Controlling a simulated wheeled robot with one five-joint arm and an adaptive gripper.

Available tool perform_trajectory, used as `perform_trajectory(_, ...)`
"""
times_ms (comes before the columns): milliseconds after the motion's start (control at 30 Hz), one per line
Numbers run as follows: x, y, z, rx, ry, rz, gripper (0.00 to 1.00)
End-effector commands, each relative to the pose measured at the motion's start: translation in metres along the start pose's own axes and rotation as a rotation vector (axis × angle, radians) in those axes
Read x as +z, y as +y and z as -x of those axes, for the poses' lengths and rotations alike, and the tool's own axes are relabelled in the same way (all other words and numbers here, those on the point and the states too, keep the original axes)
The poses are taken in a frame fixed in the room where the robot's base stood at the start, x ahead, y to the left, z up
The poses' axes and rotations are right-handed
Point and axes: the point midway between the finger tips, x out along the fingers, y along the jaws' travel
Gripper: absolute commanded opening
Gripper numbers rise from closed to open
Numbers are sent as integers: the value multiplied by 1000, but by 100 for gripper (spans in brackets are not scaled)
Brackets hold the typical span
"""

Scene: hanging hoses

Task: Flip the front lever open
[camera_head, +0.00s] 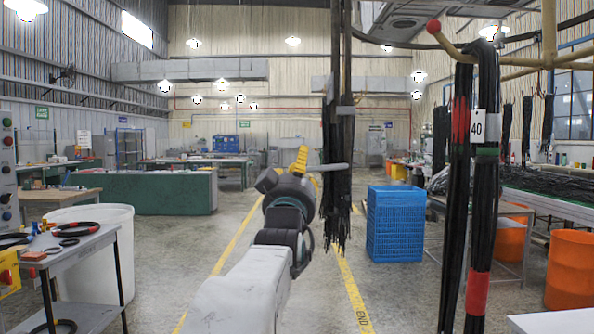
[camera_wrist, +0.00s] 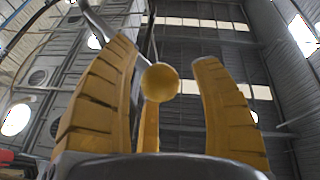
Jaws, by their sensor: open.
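In the wrist view a yellow ball knob (camera_wrist: 160,83) sits between the spread yellow fingers of my gripper (camera_wrist: 165,90). A grey rod (camera_wrist: 100,24) runs from the upper left toward the knob; this looks like the lever. I cannot tell whether the fingers touch the knob. In the head view my gripper (camera_head: 301,158) is at mid-picture, fingers pointing up. A grey rod (camera_head: 335,167) extends right from beside it, across the dark hanging hoses (camera_head: 339,205). The knob is not clearly visible there.
Another hose bundle (camera_head: 484,210) hangs at right from a tan bar with a red ball end (camera_head: 433,26) and a "40" tag. A blue crate (camera_head: 396,224) stands behind. A white bin (camera_head: 95,250) and a small table (camera_head: 70,250) are at left. The central floor is open.

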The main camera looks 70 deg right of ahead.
Motion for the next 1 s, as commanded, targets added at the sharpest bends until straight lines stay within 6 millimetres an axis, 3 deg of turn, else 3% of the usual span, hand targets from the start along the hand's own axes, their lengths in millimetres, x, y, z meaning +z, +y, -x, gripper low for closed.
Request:
perform_trajectory(200, 0, 0, 0, 0, 0, 0, 58)
perform_trajectory(833, -1, 0, 0, 0, 1, 0, 2)
perform_trajectory(1000, -1, 0, 0, 1, 2, 0, 0)
